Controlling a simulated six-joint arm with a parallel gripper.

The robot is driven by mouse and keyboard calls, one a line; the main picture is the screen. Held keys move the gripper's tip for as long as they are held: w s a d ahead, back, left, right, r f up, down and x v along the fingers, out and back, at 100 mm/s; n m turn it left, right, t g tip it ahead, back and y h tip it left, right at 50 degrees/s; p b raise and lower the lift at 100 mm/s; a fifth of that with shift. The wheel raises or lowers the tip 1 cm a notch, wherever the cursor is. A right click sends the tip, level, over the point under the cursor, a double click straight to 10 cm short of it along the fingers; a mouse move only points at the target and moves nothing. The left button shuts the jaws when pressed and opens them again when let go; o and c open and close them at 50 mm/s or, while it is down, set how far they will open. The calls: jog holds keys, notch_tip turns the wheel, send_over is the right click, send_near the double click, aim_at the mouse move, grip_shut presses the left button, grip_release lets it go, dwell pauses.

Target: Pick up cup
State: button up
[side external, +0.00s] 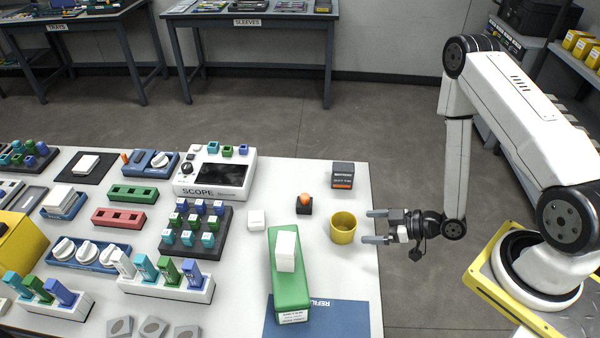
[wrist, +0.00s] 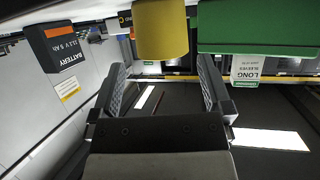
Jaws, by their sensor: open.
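A yellow cup (side external: 343,230) stands upright near the right edge of the white table. It also shows at the top middle of the wrist view (wrist: 160,32), just beyond my fingertips. My gripper (side external: 374,226) is open and empty, just to the right of the cup, with its two fingers pointing left toward it. In the wrist view my gripper (wrist: 160,72) has its fingers spread wide, with the cup lying between their lines. The fingers look apart from the cup.
A green box (side external: 288,290) with a white block on top stands left and in front of the cup. A dark battery box (side external: 343,176) stands behind it, and a small orange-topped item (side external: 304,203) is behind left. A blue mat (side external: 345,318) lies at the front.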

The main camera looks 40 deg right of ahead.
aim_at(343, 226)
jog(key=shift+x, duration=1.25)
jog(key=shift+w, duration=0.1)
jog(key=shift+x, duration=2.55)
jog(key=c, duration=1)
jog(key=shift+r, duration=0.25)
jog(key=shift+c, duration=0.2)
notch_tip(343, 226, up, 9)
jog(key=shift+r, duration=0.25)
